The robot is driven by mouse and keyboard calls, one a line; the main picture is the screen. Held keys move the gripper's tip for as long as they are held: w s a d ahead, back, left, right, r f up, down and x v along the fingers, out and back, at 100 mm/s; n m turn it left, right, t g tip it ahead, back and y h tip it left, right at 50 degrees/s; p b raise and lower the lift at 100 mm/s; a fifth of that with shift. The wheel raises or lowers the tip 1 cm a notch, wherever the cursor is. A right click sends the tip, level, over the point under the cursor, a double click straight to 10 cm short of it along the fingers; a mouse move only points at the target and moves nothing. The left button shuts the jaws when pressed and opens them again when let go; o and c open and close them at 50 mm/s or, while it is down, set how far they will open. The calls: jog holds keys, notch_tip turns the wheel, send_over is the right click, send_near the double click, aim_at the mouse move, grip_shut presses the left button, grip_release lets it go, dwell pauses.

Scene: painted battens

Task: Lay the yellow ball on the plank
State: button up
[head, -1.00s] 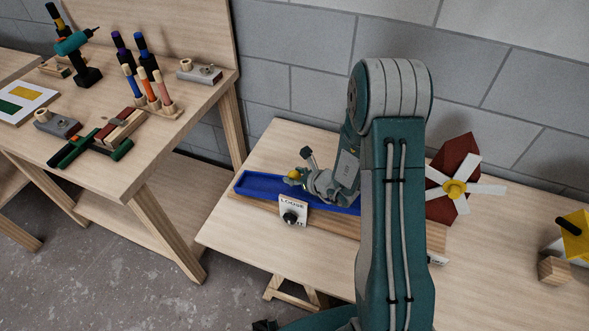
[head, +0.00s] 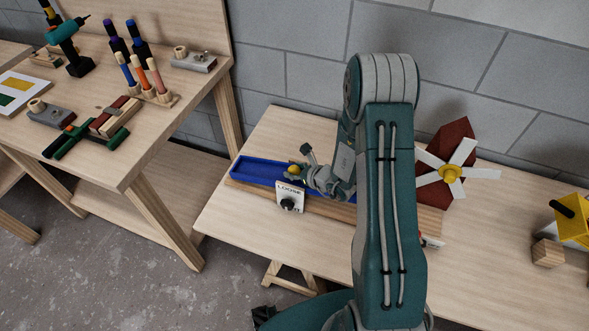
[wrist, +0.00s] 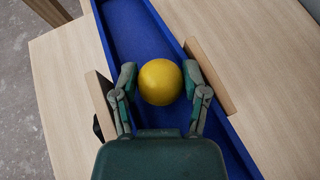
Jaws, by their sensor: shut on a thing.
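The yellow ball (wrist: 160,82) is held between the two fingers of my gripper (wrist: 159,84), one on each side of it. The ball also shows small in the head view (head: 294,169). Below it lies the long blue plank (wrist: 133,28), which has raised edges and looks like a shallow channel. In the head view the blue plank (head: 252,172) runs left to right under my gripper, and my arm hides its right part. The ball is over the channel; whether it touches the floor of it I cannot tell.
Wooden blocks (wrist: 208,75) stand at both sides of the plank. A white panel marked LOOSE with a black knob (head: 289,197) stands in front. A white-bladed fan on a red board (head: 452,172) and a wooden block (head: 548,252) are to the right. The table front is clear.

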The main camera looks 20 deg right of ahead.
jog(key=o, duration=1.2)
jog(key=shift+s+a+f, duration=0.1)
jog(key=shift+s+f, duration=0.1)
jog(key=shift+f, duration=0.1)
jog(key=shift+a+r, duration=0.1)
jog(key=shift+w+a+r, duration=0.1)
jog(key=shift+w+r, duration=0.05)
jog(key=shift+r, duration=0.15)
jog(key=shift+m+t+h, duration=0.3)
jog(key=shift+m+h, duration=0.3)
jog(key=r, duration=0.6)
jog(key=a+r, duration=0.1)
jog(key=r, duration=0.2)
jog(key=shift+r, duration=0.4)
jog(key=shift+s+d+r+m+h, duration=0.2)
jog(key=shift+s+r+m+h, duration=0.45)
jog(key=shift+s, duration=0.15)
jog(key=shift+s+r, duration=0.15)
jog(key=shift+s+d, duration=0.1)
